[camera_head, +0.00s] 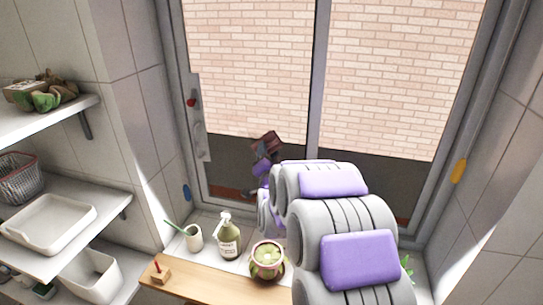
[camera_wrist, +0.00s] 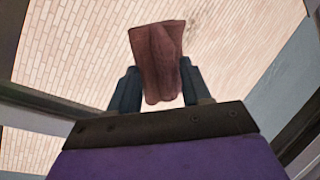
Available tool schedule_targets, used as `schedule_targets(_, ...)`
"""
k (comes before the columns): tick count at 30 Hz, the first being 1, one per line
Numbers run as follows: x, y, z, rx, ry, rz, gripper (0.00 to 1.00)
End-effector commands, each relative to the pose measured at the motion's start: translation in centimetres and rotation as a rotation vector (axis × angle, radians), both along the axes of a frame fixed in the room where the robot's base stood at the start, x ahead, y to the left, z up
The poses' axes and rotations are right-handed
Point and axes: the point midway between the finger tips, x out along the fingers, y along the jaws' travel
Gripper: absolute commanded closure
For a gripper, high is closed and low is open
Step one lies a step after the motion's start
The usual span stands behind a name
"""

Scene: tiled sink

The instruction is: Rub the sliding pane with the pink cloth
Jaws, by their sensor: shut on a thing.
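The pink cloth (camera_wrist: 160,62) looks dull brownish-pink and hangs bunched between the two fingers of my gripper (camera_wrist: 158,88) in the wrist view. My gripper is shut on it. In the head view the cloth (camera_head: 267,143) shows small and dark at the end of my arm, in front of the lower left part of the sliding pane (camera_head: 250,70). Whether the cloth touches the glass cannot be told. The pane stands in a grey frame, with a brick wall behind it. My arm hides part of the window's lower middle.
On the sill and wooden ledge (camera_head: 205,285) stand a soap bottle (camera_head: 228,240), a white cup (camera_head: 193,238) with a green brush and a patterned pot (camera_head: 267,262). Shelves at left hold a white tray (camera_head: 48,222) and a wire basket (camera_head: 20,178). Tiled walls close in both sides.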

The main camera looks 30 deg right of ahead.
Motion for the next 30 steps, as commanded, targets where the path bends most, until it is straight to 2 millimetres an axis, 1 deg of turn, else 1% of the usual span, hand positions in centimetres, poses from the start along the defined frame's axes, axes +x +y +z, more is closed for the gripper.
schedule_targets(1,0.5,0.5,-0.1,0.000,0.000,0.004,0.90)
schedule_targets(6,1.6,1.4,0.1,-0.002,-0.002,0.004,0.91)
schedule_targets(16,2.5,2.2,0.1,-0.002,-0.001,0.003,0.91)
schedule_targets(25,4.3,3.8,0.0,-0.002,0.000,0.005,0.91)
schedule_targets(30,5.0,4.3,0.0,-0.003,-0.001,0.003,0.91)
